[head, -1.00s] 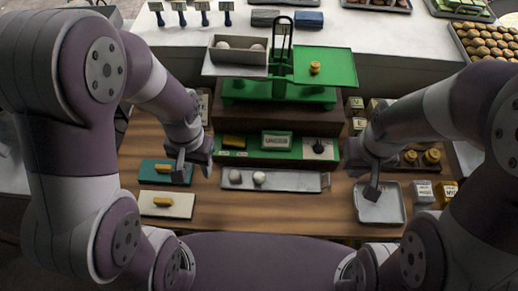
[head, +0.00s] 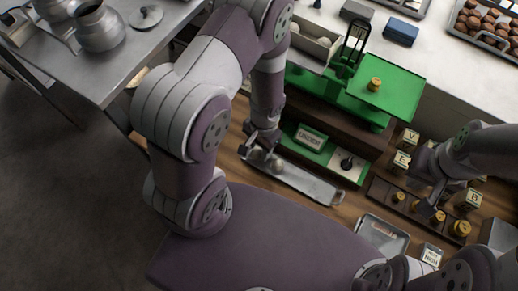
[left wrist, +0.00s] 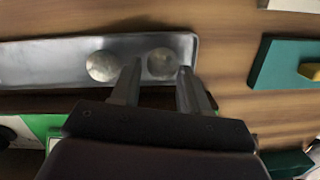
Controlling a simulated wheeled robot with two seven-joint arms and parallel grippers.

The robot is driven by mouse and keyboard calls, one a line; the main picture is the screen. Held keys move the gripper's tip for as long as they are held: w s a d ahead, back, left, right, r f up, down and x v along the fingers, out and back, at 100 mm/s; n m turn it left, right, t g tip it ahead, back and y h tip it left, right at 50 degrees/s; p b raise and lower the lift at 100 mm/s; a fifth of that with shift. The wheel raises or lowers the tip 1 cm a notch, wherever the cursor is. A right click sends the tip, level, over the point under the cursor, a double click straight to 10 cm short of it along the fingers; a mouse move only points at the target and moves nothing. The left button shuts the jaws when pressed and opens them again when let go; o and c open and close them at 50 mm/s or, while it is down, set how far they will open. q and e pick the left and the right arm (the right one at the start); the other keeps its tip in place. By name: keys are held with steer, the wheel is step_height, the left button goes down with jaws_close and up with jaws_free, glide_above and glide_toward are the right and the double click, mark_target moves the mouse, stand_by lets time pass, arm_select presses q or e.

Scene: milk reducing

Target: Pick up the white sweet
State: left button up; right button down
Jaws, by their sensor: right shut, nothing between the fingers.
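Two round whitish sweets sit side by side on a long metal tray (head: 312,185). In the left wrist view they are the left sweet (left wrist: 102,66) and the right sweet (left wrist: 162,63), near one end of the tray. My left gripper (head: 262,147) is over that end of the tray, pointing down. In the left wrist view its fingers (left wrist: 158,80) are apart, and the right sweet shows between their tips; contact cannot be told. In the head view my left gripper partly hides the sweets. My right gripper (head: 434,208) is shut and empty at the right.
A green balance scale (head: 385,90) stands behind the tray, above a green board with a label (head: 311,137). A small grey tray (head: 383,235) lies at the right, near lettered boxes (head: 473,199) and brass weights (head: 459,229). A teal board (left wrist: 285,62) lies beside the tray.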

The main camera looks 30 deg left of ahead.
arm_select(q)
steer(key=shift+s+a+f, duration=0.2)
steer(key=shift+f, duration=0.3)
steer(key=shift+s+a+f, duration=0.1)
steer(key=shift+s+a, duration=0.05)
steer(key=shift+a, duration=0.1)
steer(key=shift+d, duration=0.25)
steer(key=c, duration=0.7)
steer(key=shift+o, duration=0.2)
steer(key=shift+a, duration=0.15)
